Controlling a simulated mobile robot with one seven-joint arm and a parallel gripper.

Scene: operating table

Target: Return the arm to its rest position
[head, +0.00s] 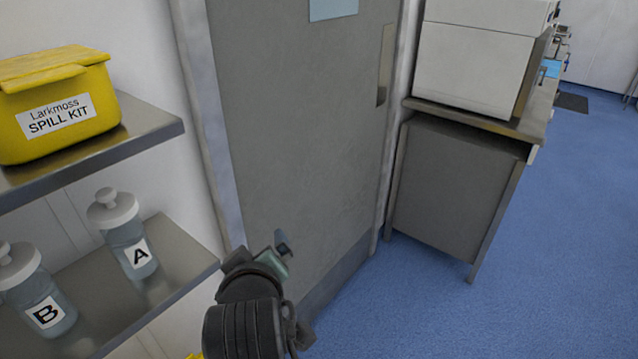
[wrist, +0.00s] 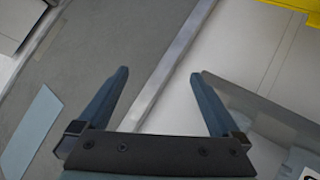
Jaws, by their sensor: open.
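My gripper (wrist: 160,98) is open in the wrist view, with its two dark fingers spread and nothing between them. Beyond the fingers are the edge of a grey door and a pale wall. In the head view my arm rises from the bottom centre, in front of the grey door (head: 300,130) and to the right of the shelves. The fingertips are hard to make out there.
At left, a yellow spill kit (head: 55,105) stands on the upper shelf (head: 150,128). Bottle A (head: 125,235) and bottle B (head: 38,290) stand on the lower shelf (head: 180,265). A bench (head: 455,185) with a white box (head: 470,60) stands right of the door. Blue floor (head: 570,230) is clear at right.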

